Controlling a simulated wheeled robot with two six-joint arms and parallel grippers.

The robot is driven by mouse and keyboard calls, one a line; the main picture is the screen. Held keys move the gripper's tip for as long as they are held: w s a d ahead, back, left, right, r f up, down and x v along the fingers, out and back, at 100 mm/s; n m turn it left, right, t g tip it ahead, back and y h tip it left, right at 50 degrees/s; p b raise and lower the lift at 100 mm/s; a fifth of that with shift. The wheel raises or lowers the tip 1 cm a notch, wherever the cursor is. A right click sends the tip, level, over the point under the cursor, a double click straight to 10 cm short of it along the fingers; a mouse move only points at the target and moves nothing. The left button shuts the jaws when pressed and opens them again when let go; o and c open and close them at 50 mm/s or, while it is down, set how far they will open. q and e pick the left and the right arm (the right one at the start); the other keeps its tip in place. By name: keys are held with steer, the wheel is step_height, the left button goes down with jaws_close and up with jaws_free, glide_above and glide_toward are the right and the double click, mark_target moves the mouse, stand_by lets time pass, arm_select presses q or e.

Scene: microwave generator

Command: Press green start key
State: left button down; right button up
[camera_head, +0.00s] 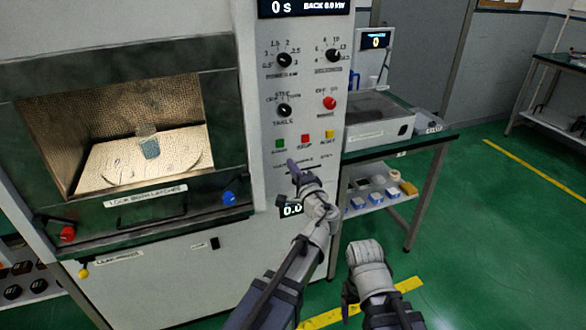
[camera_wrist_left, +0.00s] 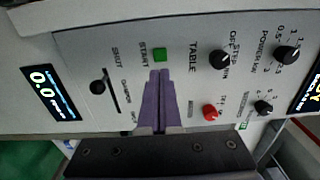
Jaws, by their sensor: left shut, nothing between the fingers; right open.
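The green start key (camera_head: 280,143) is a small square on the grey control panel (camera_head: 262,205), left of a red key (camera_head: 305,140) and a yellow key (camera_head: 329,134). My left gripper (camera_head: 291,163) is in front of the panel, its purple fingers just below the green key in the head view. In the left wrist view the closed, empty fingers (camera_wrist_left: 160,73) point at the green key (camera_wrist_left: 160,54), which shows just past their tips. Contact cannot be told. My right gripper (camera_head: 348,297) is open and low, away from the panel.
Black dials (camera_head: 284,110) and a red round knob (camera_head: 329,102) sit above the keys. A slider (camera_wrist_left: 98,87) and a lit display (camera_wrist_left: 50,91) lie near the fingers. The chamber (camera_head: 120,128) at left holds a cup (camera_head: 149,147). A side table (camera_head: 430,140) stands at right.

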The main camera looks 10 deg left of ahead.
arm_select(q)
steer(key=x, duration=1)
steer(key=shift+a, duration=0.1)
steer(key=shift+w, duration=0.1)
steer(key=shift+w+a, duration=0.2)
steer(key=shift+w, duration=0.15)
steer(key=shift+w+a, duration=0.25)
steer(key=shift+w, duration=0.15)
steer(key=shift+r, duration=0.2)
arm_select(e)
steer(key=shift+s+d+r, duration=0.1)
steer(key=shift+s+d, duration=0.05)
steer(key=shift+s, duration=0.05)
arm_select(q)
glide_toward(278, 143)
steer(key=v, duration=0.6)
arm_select(e)
steer(key=shift+s+d, duration=0.1)
steer(key=shift+d, duration=0.7)
arm_select(q)
steer(key=shift+s+f, duration=0.1)
steer(key=shift+s, duration=0.05)
